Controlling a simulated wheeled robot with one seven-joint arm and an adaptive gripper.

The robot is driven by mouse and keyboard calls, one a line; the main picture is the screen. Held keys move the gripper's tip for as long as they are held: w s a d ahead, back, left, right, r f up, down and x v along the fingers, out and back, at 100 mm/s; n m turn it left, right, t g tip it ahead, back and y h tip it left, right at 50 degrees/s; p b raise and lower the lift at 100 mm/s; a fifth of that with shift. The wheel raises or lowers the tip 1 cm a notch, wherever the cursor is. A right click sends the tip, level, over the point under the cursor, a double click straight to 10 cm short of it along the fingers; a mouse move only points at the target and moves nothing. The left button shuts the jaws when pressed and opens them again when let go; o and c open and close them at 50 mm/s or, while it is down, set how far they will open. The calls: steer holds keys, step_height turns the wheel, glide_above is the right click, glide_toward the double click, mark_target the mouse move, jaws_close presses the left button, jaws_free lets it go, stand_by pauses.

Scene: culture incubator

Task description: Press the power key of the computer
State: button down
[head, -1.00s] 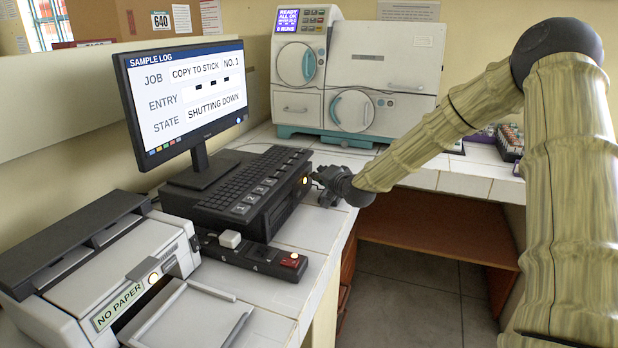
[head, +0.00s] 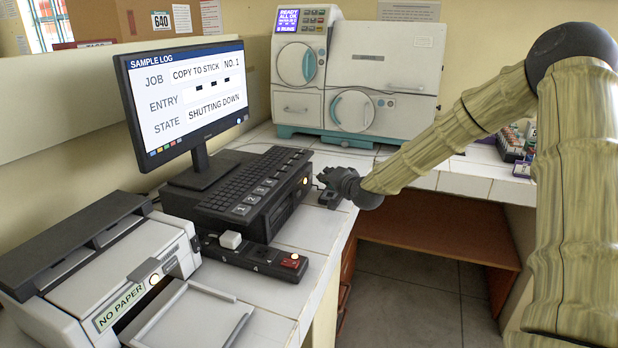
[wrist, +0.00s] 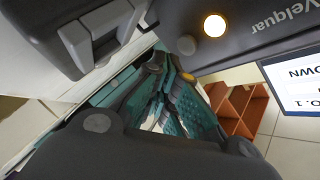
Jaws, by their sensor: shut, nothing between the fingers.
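The black computer (head: 270,215) lies on the white tiled bench with a keyboard on top. A round lit key (head: 305,181) glows warm white on its front; it also shows large in the wrist view (wrist: 214,26), beside a small grey round knob (wrist: 186,44). The monitor (head: 185,100) reads "SAMPLE LOG", job "COPY TO STICK NO. 1", state "SHUTTING DOWN". My gripper (head: 321,181) is shut and empty, in front of the computer's right end. A gap shows between its fingertips and the lit key.
A power strip (head: 255,256) with a red switch lies in front of the computer. A printer (head: 110,265) marked "NO PAPER" stands at the lower left. A white and teal machine (head: 385,75) stands behind. Small bottles (head: 515,145) stand at the right. The bench edge drops to open floor.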

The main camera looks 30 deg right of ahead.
steer(key=shift+s+d+r+p, duration=0.1)
steer(key=shift+s+d+p, duration=0.55)
steer(key=shift+s+d, duration=0.8)
steer(key=shift+s, duration=0.25)
